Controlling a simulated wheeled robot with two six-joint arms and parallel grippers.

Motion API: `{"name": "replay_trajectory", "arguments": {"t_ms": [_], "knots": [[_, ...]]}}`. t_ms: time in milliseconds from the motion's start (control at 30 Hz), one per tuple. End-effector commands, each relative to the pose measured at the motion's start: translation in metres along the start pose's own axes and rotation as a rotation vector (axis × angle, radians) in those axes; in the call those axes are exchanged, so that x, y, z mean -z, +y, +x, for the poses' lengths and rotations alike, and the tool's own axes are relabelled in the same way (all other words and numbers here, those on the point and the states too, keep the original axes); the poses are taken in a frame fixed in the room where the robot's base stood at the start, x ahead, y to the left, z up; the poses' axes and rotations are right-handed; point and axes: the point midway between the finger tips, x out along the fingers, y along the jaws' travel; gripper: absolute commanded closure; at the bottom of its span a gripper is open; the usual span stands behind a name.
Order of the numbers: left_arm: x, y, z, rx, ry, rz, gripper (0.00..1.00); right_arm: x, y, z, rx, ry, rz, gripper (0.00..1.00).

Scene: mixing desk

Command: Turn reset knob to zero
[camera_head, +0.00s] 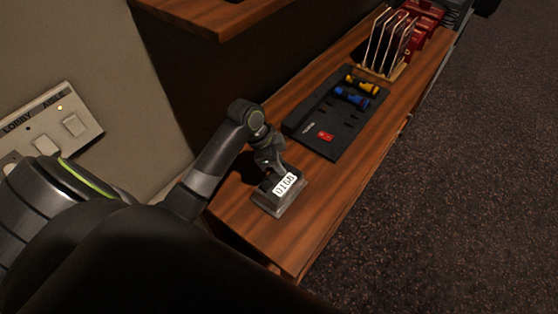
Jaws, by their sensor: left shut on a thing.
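A small grey counter (292,203) with a white number window (285,185) sits near the front end of the wooden desk. The tilted digits seem to read 0168. My left gripper (272,168) is at the counter's back left side, shut on its reset knob. The knob itself is hidden by the fingers. My right gripper is not in view.
A black panel (322,113) with yellow handles (363,85), blue handles (351,97) and a red switch (325,136) lies behind the counter. A wire rack (388,42) and red items (424,14) stand farther back. A wall switch plate (48,126) is at left.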

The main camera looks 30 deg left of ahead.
Motion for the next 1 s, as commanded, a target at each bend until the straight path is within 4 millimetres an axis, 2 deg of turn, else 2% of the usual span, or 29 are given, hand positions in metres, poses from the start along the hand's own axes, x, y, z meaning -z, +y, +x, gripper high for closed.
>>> {"name": "replay_trajectory", "arguments": {"t_ms": [267, 767, 1000], "knots": [[0.001, -0.003, -0.001, -0.101, -0.010, 0.243, 1.00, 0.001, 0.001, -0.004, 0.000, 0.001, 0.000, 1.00], [0.004, -0.005, 0.000, -0.281, -0.028, 0.682, 1.00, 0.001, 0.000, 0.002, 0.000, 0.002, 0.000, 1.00], [0.006, -0.006, -0.002, -0.370, -0.039, 0.890, 1.00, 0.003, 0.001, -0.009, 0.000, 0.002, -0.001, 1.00]]}}
